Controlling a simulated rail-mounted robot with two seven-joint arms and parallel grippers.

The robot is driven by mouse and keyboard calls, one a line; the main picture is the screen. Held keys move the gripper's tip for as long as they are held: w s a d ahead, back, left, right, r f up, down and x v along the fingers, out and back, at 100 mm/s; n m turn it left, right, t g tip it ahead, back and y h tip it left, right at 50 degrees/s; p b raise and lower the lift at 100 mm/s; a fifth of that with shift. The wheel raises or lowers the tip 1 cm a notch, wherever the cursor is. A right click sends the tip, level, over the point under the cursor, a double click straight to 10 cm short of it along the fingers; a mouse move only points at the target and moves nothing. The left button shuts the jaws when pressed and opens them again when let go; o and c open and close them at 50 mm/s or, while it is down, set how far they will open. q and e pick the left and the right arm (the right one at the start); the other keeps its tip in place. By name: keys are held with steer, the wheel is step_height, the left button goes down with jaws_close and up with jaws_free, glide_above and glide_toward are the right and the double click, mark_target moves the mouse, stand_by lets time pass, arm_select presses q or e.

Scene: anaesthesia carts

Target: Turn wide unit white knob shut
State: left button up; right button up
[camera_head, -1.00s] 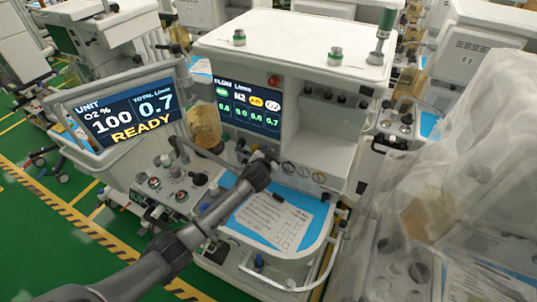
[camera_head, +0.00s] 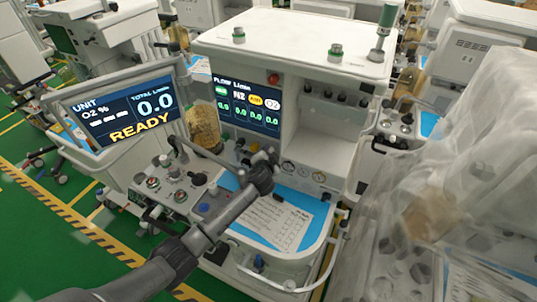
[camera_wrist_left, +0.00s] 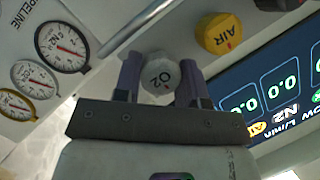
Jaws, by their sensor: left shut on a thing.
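The white knob (camera_wrist_left: 160,78), marked O2, sits on the wide unit's front panel in the left wrist view. My left gripper (camera_wrist_left: 160,72) has one finger on each side of it and is shut on it. In the head view my left gripper (camera_head: 264,165) is at the panel below the flow screen, and the hand hides the white knob there. The wide unit (camera_head: 300,52) has a flow screen (camera_head: 247,106) with 0.0 readings. The tilted display (camera_head: 120,112) reads total 0.0, dashes for O2 % and READY. My right gripper is not in view.
A yellow AIR knob (camera_wrist_left: 219,33) is close beside the white one. Round gauges (camera_wrist_left: 62,46) are on the other side. A paper sheet (camera_head: 270,220) lies on the work shelf below my arm. A plastic-covered cart (camera_head: 440,200) stands at the right.

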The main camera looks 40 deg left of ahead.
arm_select(q)
steer(key=o, duration=0.7)
steer(key=shift+c, duration=0.2)
steer(key=v, duration=1.4)
steer(key=shift+p, duration=0.4)
steer(key=shift+w, duration=0.15)
